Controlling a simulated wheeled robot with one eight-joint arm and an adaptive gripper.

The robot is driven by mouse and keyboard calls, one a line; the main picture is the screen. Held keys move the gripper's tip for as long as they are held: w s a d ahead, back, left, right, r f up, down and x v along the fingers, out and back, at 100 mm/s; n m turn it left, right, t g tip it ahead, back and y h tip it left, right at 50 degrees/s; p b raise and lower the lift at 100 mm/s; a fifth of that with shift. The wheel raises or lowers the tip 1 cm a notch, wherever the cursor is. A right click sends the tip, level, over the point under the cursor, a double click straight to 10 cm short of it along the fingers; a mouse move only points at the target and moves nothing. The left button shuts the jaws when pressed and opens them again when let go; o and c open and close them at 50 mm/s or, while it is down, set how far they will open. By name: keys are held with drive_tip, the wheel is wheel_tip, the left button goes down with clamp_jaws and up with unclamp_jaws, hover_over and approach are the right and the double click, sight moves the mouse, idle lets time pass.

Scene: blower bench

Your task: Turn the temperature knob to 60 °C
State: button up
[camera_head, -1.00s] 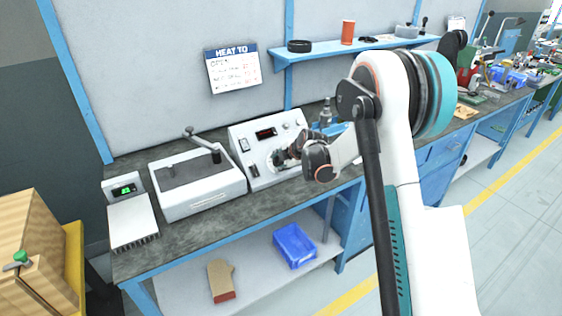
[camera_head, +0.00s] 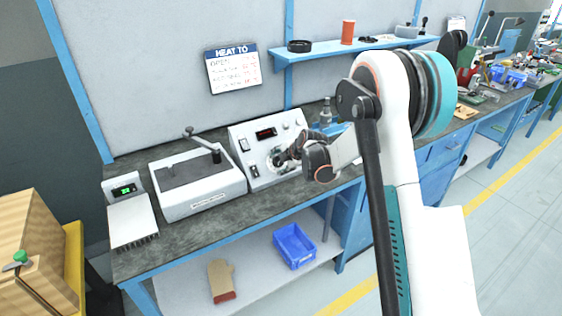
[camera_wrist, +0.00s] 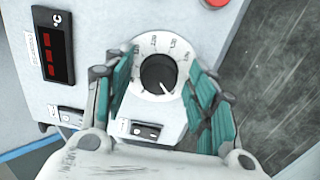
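The temperature knob (camera_wrist: 158,73) is a round black knob with a white pointer, set on a white numbered dial (camera_wrist: 150,44). In the wrist view its pointer aims to the lower right; the dial figures are too blurred to read surely. My gripper (camera_wrist: 161,68) is open, its teal-padded fingers on either side of the knob with gaps between pads and knob. In the head view my gripper (camera_head: 284,156) is in front of the control box (camera_head: 248,152) and partly hides the dial. The red display marked °C (camera_wrist: 53,50) shows digits I cannot read.
Rocker switches (camera_wrist: 145,130) sit close to the dial. A red button (camera_wrist: 215,3) is at the wrist view's top edge. Left of the box stand a lidded grey unit (camera_head: 198,188) and a scale-like device (camera_head: 131,218). A "HEAT TO" sign (camera_head: 232,70) hangs above.

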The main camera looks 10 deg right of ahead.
drive_tip(key=v, duration=1.2)
idle(0.4)
drive_tip(key=s+a+r+m+g+h, duration=0.1)
drive_tip(key=s+a+r+m, duration=0.1)
drive_tip(key=s+r+m, duration=0.6)
drive_tip(key=s+a+r+m, duration=0.1)
drive_tip(key=s+r+m, duration=0.2)
drive_tip(key=s, duration=0.9)
drive_tip(key=s+f+m+h, duration=0.1)
drive_tip(key=s+m, duration=0.9)
drive_tip(key=s, duration=0.9)
drive_tip(key=shift+f+m+g+h, duration=0.3)
drive_tip(key=shift+m+h, duration=0.1)
drive_tip(key=shift+s, duration=0.1)
